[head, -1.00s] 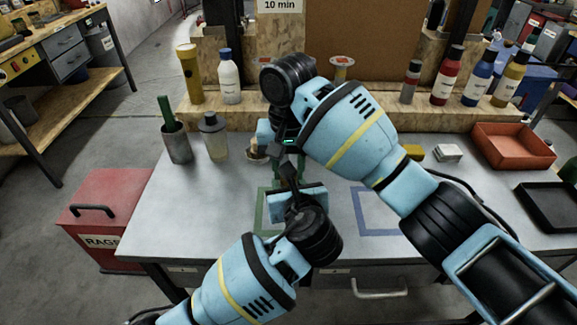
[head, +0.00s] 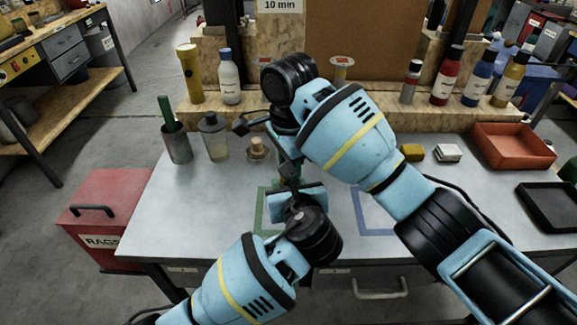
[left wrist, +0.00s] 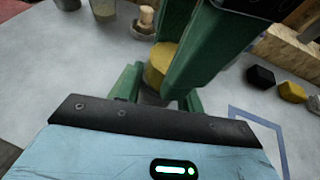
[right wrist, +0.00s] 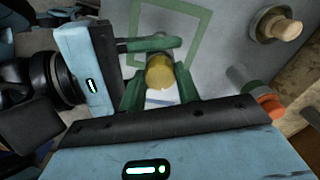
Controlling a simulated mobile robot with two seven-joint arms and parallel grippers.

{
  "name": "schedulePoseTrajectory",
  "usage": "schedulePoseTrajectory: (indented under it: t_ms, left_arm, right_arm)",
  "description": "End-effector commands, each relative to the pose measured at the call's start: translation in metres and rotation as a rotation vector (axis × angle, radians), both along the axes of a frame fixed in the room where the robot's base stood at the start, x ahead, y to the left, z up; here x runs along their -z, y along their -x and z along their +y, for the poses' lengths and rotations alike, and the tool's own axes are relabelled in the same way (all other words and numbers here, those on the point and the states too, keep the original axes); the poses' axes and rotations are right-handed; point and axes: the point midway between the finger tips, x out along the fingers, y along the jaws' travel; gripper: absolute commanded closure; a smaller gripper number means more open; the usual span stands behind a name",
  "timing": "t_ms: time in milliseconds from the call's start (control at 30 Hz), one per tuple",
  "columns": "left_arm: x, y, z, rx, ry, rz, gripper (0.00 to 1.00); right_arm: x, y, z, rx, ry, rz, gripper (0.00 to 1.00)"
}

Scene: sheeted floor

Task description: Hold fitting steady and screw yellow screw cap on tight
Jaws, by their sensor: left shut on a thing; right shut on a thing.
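The yellow screw cap (right wrist: 159,72) sits between the green fingers of my right gripper (right wrist: 160,86), which is shut on it from above. The cap also shows in the left wrist view (left wrist: 160,64). My left gripper (left wrist: 157,92) reaches in low, its green fingers shut around the grey fitting (left wrist: 150,97) just beneath the cap. Most of the fitting is hidden by fingers, and I cannot tell how tightly the cap seats. In the head view the wrists and arms cover both cap and fitting above the table.
A cork-topped pot (head: 257,150), a clear bottle (head: 214,138) and a grey cup (head: 177,143) stand left of the grippers. Green and blue outlines (head: 372,212) mark the table.

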Motion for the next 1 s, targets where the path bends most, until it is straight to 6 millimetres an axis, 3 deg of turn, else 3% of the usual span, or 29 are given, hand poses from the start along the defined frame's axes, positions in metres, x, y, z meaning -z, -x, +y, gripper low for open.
schedulePoseTrajectory:
  t_ms: [100, 500, 800, 833, 1000]
  left_arm:
    - [-0.0003, 0.0, -0.0006, 0.004, -0.007, 0.001, 0.92]
    - [-0.0016, 0.0009, -0.0048, 0.015, -0.006, -0.003, 0.92]
    - [-0.0026, 0.0014, -0.0067, 0.02, -0.002, -0.003, 0.92]
    - [-0.0026, 0.0014, -0.0068, 0.02, -0.002, -0.003, 0.92]
    - [-0.0024, 0.0006, -0.0046, 0.015, -0.003, -0.003, 0.92]
  right_arm:
    - [-0.0007, 0.0008, 0.0013, 0.136, -0.001, 0.0, 1.0]
    - [-0.0008, 0.0029, 0.0056, 0.545, -0.009, 0.003, 1.0]
    - [-0.0008, 0.0028, 0.0063, 0.583, -0.013, 0.003, 1.0]
    - [-0.0008, 0.0028, 0.0064, 0.583, -0.013, 0.002, 0.68]
    - [-0.0004, 0.0027, 0.0052, 0.583, -0.01, 0.002, 0.46]
